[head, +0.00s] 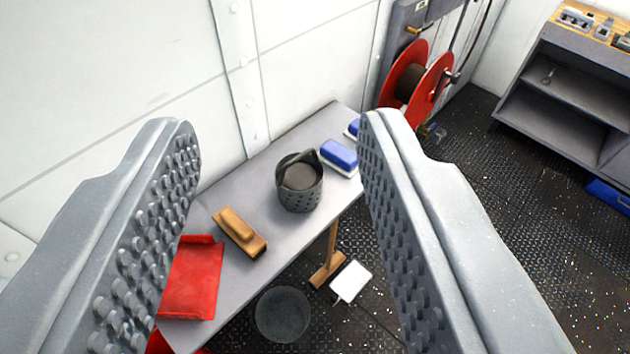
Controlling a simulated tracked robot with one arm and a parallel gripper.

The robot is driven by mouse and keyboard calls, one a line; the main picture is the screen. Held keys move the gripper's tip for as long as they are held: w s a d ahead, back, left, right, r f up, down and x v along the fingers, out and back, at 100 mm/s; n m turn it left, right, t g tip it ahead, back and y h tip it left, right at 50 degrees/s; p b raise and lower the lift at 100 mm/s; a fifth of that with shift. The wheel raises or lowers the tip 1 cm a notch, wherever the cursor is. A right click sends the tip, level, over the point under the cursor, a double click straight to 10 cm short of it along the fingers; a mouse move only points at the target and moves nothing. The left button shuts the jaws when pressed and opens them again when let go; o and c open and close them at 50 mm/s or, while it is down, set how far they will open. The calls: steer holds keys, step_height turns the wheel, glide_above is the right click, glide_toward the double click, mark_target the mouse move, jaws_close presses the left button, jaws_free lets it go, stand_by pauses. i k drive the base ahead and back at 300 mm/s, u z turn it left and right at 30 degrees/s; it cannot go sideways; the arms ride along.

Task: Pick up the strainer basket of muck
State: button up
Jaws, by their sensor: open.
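The strainer basket (299,195) is a dark grey perforated cup with a handle over its top and dark brown muck (301,176) inside. It stands upright on a grey bench (285,235) against the white wall. My gripper (275,118) is open, its two studded grey jaws spread wide on the left and right of the picture. The basket shows in the gap between the jaws, farther off and lower, and nothing is held. The left jaw hides part of the bench's near left end.
A wooden brush (240,232) and red dustpan (192,280) lie left of the basket; a blue-and-white block (339,157) sits close on its right. A dark bucket (283,314) and white item (351,282) are on the floor. A red reel (418,84) stands behind; open shelves are right.

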mark_target(298, 176)
steer(key=u, duration=0.05)
steer(key=k, duration=0.5)
steer(key=z, duration=0.6)
steer(key=i, duration=1.05)
steer(key=u, duration=1.3)
